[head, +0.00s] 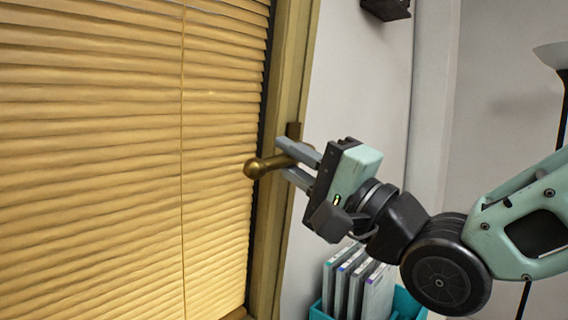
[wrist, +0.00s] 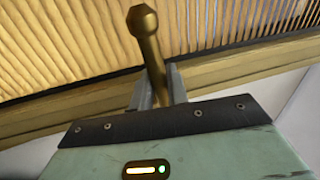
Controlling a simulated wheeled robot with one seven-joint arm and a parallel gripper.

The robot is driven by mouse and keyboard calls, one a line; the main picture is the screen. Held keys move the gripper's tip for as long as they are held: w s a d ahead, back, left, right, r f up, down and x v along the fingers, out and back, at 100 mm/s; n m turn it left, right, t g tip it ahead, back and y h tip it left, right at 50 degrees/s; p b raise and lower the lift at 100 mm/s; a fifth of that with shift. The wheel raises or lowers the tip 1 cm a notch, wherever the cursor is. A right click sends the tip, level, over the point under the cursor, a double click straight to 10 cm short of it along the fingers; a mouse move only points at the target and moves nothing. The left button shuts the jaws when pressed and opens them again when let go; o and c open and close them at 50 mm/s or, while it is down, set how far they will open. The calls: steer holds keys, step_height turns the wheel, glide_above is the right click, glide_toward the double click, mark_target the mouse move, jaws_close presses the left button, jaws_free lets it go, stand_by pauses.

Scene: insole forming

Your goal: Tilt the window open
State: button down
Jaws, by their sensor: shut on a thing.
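The window is covered by closed yellow-tan blinds (head: 120,150), with a wooden frame (head: 283,90) along its right side. A brass handle (head: 257,167) sits on the frame and points left, roughly level, over the blinds' edge. My gripper (head: 289,160) reaches in from the right, with one finger above and one below the handle. In the wrist view the handle (wrist: 146,38) rises from between the two fingers (wrist: 158,84), its knob end free. My gripper is shut on the handle. The window sash looks closed against the frame. The handle's base is partly hidden by the upper finger.
A teal bin (head: 318,310) with several upright folders (head: 358,280) stands below my gripper. A dark bracket (head: 387,8) is on the wall above. A lamp (head: 555,55) stands at the far right. The pale wall between frame and arm is bare.

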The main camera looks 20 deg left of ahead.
steer(key=shift+w, duration=0.1)
steer(key=c, duration=1.4)
jaws_free()
steer(key=shift+c, duration=0.2)
steer(key=b+v, duration=0.8)
steer(key=v, duration=0.9)
steer(key=shift+f, duration=0.15)
steer(key=shift+d, duration=0.15)
